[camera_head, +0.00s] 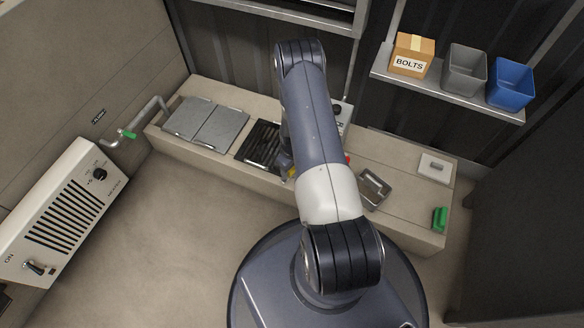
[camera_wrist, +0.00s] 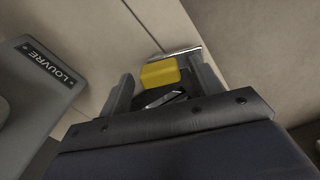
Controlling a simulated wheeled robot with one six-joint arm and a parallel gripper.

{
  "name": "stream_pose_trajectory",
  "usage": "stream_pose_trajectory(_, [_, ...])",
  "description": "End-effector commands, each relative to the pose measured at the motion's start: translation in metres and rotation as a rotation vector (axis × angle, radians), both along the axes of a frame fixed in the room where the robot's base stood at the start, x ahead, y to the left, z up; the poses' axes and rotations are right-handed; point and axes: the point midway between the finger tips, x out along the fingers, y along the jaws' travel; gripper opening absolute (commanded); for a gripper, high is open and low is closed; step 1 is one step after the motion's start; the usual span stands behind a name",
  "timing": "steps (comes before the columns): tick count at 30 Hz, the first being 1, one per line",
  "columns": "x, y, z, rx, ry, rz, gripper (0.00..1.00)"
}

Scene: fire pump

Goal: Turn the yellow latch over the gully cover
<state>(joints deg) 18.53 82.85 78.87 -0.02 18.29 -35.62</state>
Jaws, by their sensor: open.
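The yellow latch (camera_wrist: 160,73) shows in the wrist view as a small yellow block beside a thin metal bar. My gripper (camera_wrist: 161,70) is open, with one finger on each side of the latch. I cannot tell whether either finger touches it. In the head view a small patch of yellow (camera_head: 292,172) shows beside my arm at the bench's front edge; my arm hides most of that spot. A dark slatted grate (camera_head: 258,146) lies just left of it. I cannot tell for sure which part is the gully cover.
A grey part labelled LOUVRE (camera_wrist: 45,75) stands left of my gripper. On the bench (camera_head: 330,165) are two grey plates (camera_head: 205,124), a metal tray (camera_head: 374,190) and a green block (camera_head: 440,218). A shelf above holds a BOLTS box (camera_head: 411,55) and two bins. The floor at left is clear.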

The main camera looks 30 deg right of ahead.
Motion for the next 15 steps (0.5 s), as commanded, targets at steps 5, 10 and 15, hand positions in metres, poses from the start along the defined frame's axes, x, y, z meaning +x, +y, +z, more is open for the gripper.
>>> stream_pose_trajectory(5, [0.0001, -0.0001, 0.0004, 0.0, 0.0, 0.0, 0.6])
stream_pose_trajectory(10, [0.0001, -0.0001, 0.0006, 0.0, 0.0, 0.0, 0.46])
stream_pose_trajectory(15, [0.0001, -0.0001, 0.0006, 0.0, 0.0, 0.0, 0.32])
